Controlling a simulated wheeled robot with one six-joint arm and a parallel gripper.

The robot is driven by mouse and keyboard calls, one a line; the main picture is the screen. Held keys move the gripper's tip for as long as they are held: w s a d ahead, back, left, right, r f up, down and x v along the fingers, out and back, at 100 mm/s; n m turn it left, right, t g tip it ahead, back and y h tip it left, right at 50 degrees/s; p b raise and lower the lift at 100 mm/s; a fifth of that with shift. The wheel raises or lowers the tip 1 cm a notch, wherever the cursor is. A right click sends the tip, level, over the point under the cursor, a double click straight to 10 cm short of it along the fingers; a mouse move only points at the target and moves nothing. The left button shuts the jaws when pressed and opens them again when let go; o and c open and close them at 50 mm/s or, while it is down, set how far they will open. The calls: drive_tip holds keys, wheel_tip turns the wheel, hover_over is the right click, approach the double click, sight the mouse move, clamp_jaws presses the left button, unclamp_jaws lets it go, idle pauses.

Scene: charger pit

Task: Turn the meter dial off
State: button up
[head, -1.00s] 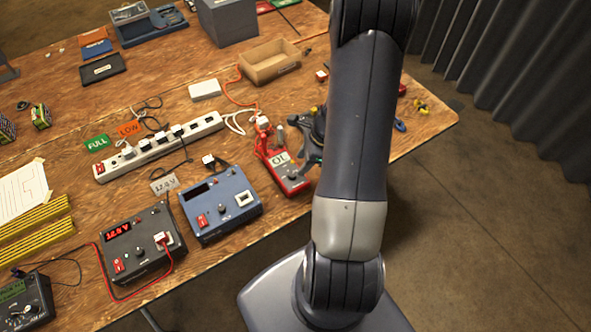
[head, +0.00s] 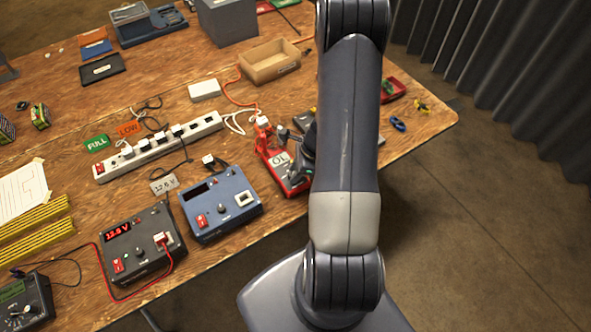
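The meter is a red handheld unit (head: 273,159) near the table's front edge, right of the blue charger. Its pale display reads OL. White and red plugs sit at its top end. My gripper (head: 301,177) is over the lower part of the meter, where the dial is; the dial is covered by it. My arm hides part of the gripper, and the fingertips are too small and dark to tell whether they are open, shut, or touching the dial.
A blue charger (head: 220,206) and a dark charger with a lit red display (head: 142,243) stand left of the meter. A white power strip (head: 160,145) and a wooden tray (head: 270,62) lie behind. Cables run between them. A red box (head: 391,89) is at right.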

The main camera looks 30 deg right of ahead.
clamp_jaws()
